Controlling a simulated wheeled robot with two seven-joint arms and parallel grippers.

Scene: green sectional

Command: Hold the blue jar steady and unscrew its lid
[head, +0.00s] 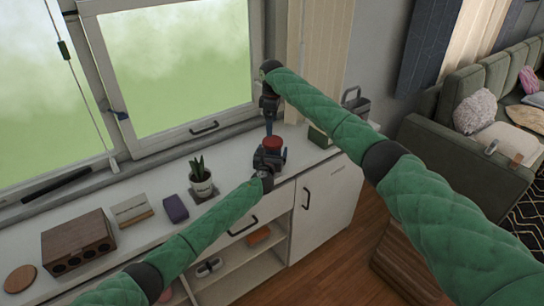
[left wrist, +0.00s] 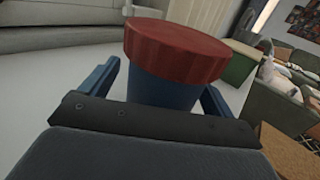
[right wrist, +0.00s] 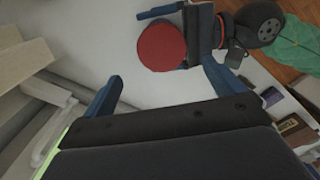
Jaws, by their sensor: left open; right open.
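The blue jar with a red lid (head: 272,143) stands on the white counter near the window. In the left wrist view the blue body (left wrist: 160,93) is upright between my left fingers, under the wide red lid (left wrist: 178,48). My left gripper (head: 270,157) is open around the jar's body, with a visible gap on the left side. My right gripper (head: 269,130) is open and empty, pointing down above the lid. In the right wrist view the round lid (right wrist: 162,47) lies ahead of my right fingers, apart from them.
A potted plant (head: 201,186), a purple box (head: 175,208) and a wooden box (head: 78,243) stand left along the counter (head: 150,237). A green box (head: 320,137) stands to the right of the jar. The window (head: 180,60) is close behind.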

